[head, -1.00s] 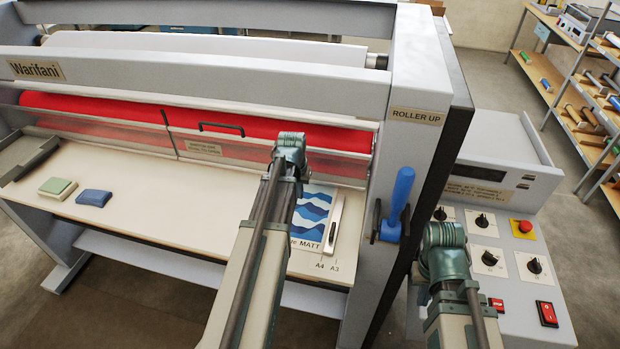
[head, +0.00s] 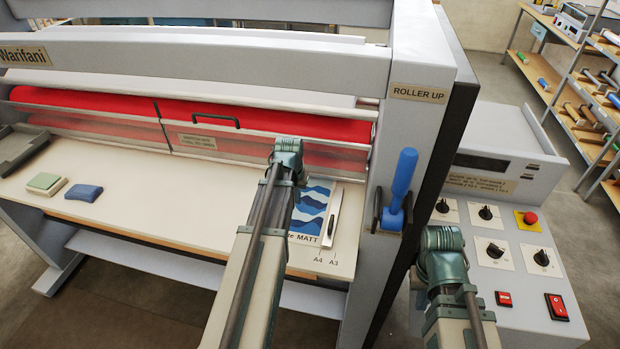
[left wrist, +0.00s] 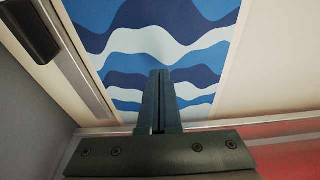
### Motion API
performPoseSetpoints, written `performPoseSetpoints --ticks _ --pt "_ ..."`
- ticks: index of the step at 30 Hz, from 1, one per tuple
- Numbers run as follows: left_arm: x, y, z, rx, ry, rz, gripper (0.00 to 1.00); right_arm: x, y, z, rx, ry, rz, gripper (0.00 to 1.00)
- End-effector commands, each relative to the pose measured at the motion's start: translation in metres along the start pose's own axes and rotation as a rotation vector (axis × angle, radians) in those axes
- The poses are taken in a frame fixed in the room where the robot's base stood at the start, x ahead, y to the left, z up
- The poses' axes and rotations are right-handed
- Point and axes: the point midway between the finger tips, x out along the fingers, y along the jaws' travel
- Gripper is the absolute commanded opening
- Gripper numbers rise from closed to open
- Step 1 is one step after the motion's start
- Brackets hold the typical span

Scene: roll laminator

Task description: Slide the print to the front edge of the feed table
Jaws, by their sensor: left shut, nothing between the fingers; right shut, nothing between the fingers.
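The print (head: 312,208), a sheet with blue and white waves and the word MATT at its front, lies on the cream feed table (head: 150,207) near its right end. My left arm hides part of it. In the left wrist view the print (left wrist: 150,40) fills the upper middle. My left gripper (left wrist: 160,80) is shut and empty, its fingertips over the print; I cannot tell whether they touch it. In the head view the left gripper's fingers are hidden behind the wrist (head: 287,150). My right wrist (head: 441,240) is in front of the control panel, its fingers hidden.
A metal guide (head: 332,215) lies along the print's right side, by the A4 and A3 marks. A blue lever (head: 402,180) stands on the right post. A guard (head: 200,125) and red roller (head: 90,100) are behind. Blue (head: 84,192) and green (head: 45,183) blocks lie left.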

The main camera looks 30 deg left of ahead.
Motion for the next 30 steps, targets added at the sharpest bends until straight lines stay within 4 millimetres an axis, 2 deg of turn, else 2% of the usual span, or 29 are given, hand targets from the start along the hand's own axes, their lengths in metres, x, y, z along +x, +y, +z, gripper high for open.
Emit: performPoseSetpoints --ticks 22,30 --pt "0.017 0.000 0.003 0.000 0.000 0.000 0.00 0.017 -0.002 -0.001 0.000 0.000 0.000 0.00" --pt "0.015 0.000 0.003 0.000 0.000 0.000 0.00 0.015 -0.002 -0.001 0.000 0.000 0.000 0.00"
